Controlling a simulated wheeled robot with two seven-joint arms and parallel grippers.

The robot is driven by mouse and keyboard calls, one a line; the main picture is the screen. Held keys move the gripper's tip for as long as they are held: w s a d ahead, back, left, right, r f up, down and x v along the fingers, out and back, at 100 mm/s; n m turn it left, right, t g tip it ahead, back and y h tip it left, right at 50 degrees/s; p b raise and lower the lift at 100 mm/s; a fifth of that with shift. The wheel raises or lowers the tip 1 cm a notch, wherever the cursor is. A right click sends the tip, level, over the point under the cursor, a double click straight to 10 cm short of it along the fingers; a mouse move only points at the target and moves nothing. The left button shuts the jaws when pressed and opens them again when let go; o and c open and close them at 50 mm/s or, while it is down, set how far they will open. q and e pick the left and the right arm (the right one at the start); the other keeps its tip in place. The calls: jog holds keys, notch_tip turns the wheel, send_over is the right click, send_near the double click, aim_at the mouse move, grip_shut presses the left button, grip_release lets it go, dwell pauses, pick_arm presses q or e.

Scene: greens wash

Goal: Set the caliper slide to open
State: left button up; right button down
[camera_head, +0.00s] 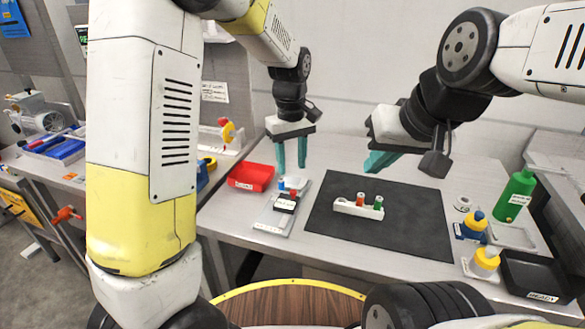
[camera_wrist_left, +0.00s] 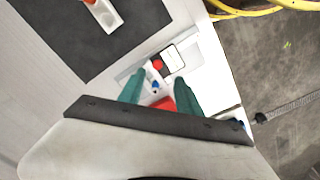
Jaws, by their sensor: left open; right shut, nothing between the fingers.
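The caliper (camera_head: 273,224) is a flat pale-grey piece on the bench, left of the dark mat. Its slide (camera_head: 284,204) is a dark block with a white label and a red knob; it also shows in the left wrist view (camera_wrist_left: 172,62). A small blue part lies just beyond the slide. My left gripper (camera_head: 291,168) is open and empty above the caliper's far end, fingers pointing down; in the left wrist view its fingers (camera_wrist_left: 156,84) flank the blue part from above. My right gripper (camera_head: 376,163) is shut and empty above the mat's far edge.
A red tray (camera_head: 251,177) stands left of the caliper. The dark mat (camera_head: 400,228) holds a white rack (camera_head: 347,208) with coloured pieces.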

aim_at(293, 191)
pick_arm(q)
jog(key=shift+w+d+f, duration=0.25)
jog(key=shift+w+f, duration=0.05)
jog(key=shift+f, duration=0.15)
jog(key=shift+w+f, duration=0.1)
jog(key=shift+f, duration=0.2)
notch_tip(293, 191, down, 7)
jog(key=shift+f, duration=0.1)
jog(key=shift+c, duration=0.2)
grip_shut()
dwell(0.9)
